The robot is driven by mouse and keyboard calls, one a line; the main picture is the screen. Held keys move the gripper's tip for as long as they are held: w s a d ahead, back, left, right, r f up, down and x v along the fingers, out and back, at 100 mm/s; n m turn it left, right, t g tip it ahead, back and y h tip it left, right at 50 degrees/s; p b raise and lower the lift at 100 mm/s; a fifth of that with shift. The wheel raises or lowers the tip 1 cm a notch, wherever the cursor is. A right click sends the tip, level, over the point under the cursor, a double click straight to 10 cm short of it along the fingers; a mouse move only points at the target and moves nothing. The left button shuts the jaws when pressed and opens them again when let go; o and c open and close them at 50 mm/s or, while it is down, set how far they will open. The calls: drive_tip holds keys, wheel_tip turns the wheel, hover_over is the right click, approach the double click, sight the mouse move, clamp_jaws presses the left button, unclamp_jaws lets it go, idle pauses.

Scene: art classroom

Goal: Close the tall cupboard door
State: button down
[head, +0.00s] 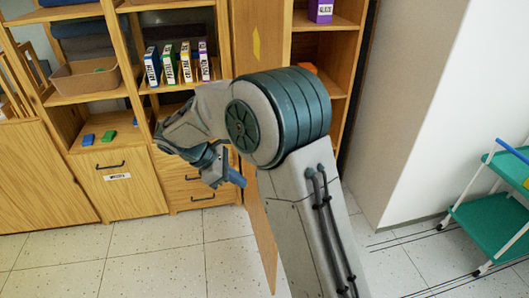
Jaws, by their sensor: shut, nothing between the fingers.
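The tall cupboard (326,42) stands at the back right with its shelves exposed. Its wooden door (262,18) stands open, swung out toward me at the cupboard's left side. A yellow diamond mark is on the door's face. My arm hides the door's middle, and a narrow lower strip of the door shows below my gripper. My gripper (237,180) is shut and empty, just left of the door's lower strip. I cannot tell whether it touches the door.
Open shelves with a bin (83,82) and upright boxes (178,64) stand at the left, above drawers (196,186). A purple box (320,11) sits in the cupboard. A white wall (420,110) and green trolley (492,213) are at the right. Tiled floor is clear at lower left.

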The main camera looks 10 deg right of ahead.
wheel_tip(320, 180, up, 4)
drive_tip(key=w+a+n+p, duration=0.2)
drive_tip(key=a+p, duration=0.1)
drive_tip(key=p, duration=0.1)
drive_tip(key=d+f+p, duration=0.1)
drive_tip(key=d+f, duration=0.2)
drive_tip(key=d, duration=0.2)
drive_tip(key=w+d+f+h, duration=0.1)
drive_tip(key=d+f, duration=0.2)
drive_tip(key=d, duration=0.3)
drive_tip(key=shift+f+t+p, duration=0.3)
drive_tip(key=shift+f+p, duration=0.05)
drive_tip(key=shift+p, duration=0.05)
drive_tip(key=shift+w, duration=0.1)
